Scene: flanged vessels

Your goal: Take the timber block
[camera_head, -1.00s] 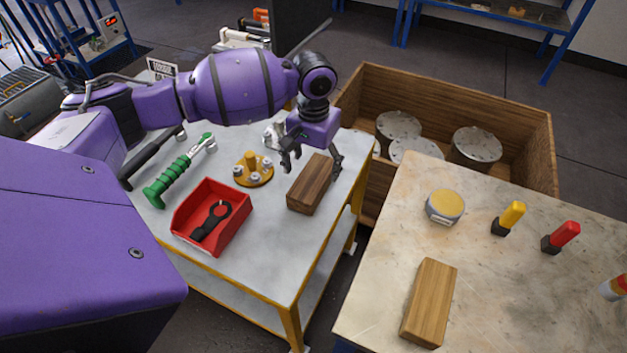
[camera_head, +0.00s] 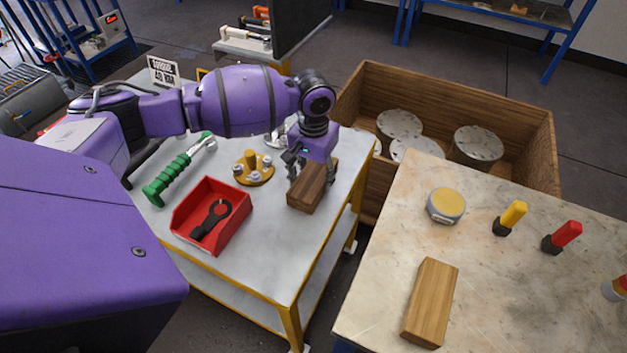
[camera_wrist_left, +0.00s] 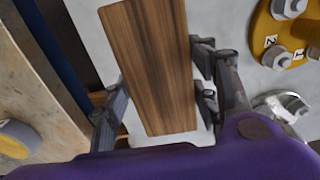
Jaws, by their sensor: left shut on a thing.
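A dark brown timber block (camera_head: 306,192) lies on the grey top of the yellow-framed cart (camera_head: 262,228). My left gripper (camera_head: 312,172) reaches down over the block's far end and is shut on it. In the left wrist view the block (camera_wrist_left: 150,62) sits between the fingers of the left gripper (camera_wrist_left: 160,100), with fingers against both long sides. A second, lighter timber block (camera_head: 430,302) lies on the stone-topped table, apart from the gripper. My right gripper is not in view.
On the cart are a red bin (camera_head: 212,216) with a black tool, a yellow flange (camera_head: 254,168) with bolts and a green-handled tool (camera_head: 178,172). The stone-topped table (camera_head: 490,290) holds a tape measure (camera_head: 445,206) and markers. A wooden crate (camera_head: 500,102) with round vessels stands behind.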

